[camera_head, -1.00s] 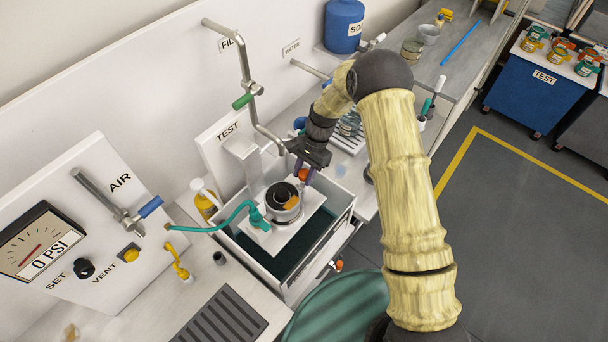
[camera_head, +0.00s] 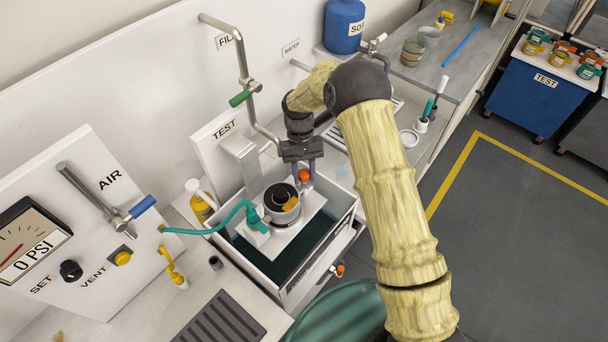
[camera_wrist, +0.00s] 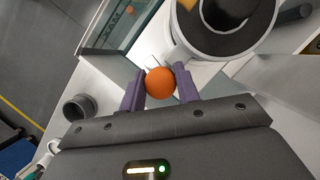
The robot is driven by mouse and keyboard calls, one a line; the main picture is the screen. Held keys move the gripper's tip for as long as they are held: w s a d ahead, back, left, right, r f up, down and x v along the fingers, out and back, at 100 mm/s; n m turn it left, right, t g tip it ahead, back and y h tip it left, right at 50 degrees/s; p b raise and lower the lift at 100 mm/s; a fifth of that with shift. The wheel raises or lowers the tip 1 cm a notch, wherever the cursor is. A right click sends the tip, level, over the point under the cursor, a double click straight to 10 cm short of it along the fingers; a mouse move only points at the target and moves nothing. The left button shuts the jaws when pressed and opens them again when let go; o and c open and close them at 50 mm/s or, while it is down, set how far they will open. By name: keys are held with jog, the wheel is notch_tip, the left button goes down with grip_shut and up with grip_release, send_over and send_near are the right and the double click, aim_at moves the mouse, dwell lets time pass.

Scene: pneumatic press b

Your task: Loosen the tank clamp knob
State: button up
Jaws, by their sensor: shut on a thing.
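The tank clamp knob is an orange ball (camera_head: 304,175) beside the black-and-grey cylinder (camera_head: 282,200) in the white tank. In the wrist view the orange knob (camera_wrist: 160,81) sits between the two purple fingers of my gripper (camera_wrist: 160,92). My gripper (camera_head: 304,172) reaches down over the knob from above and is shut on it. The fingers hide part of the knob's sides, and its stem is not clear. A second small orange piece (camera_wrist: 187,4) shows near the cylinder's rim in the wrist view.
A teal hose (camera_head: 215,228) runs from the AIR panel to the clamp area. A bent metal fill pipe (camera_head: 247,75) stands close behind my gripper. A gauge (camera_head: 30,240) reads 0 PSI.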

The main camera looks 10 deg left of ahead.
jog(key=shift+n+t+h+b, duration=0.3)
jog(key=shift+n+h, duration=0.2)
jog(key=shift+n, duration=1)
jog(key=o, duration=1)
jog(key=shift+f, duration=0.1)
jog(key=b+v, duration=0.3)
jog(key=v, duration=1.4)
jog(key=shift+w+a+r, duration=0.1)
jog(key=shift+a+r, duration=0.05)
jog(key=shift+r, duration=0.1)
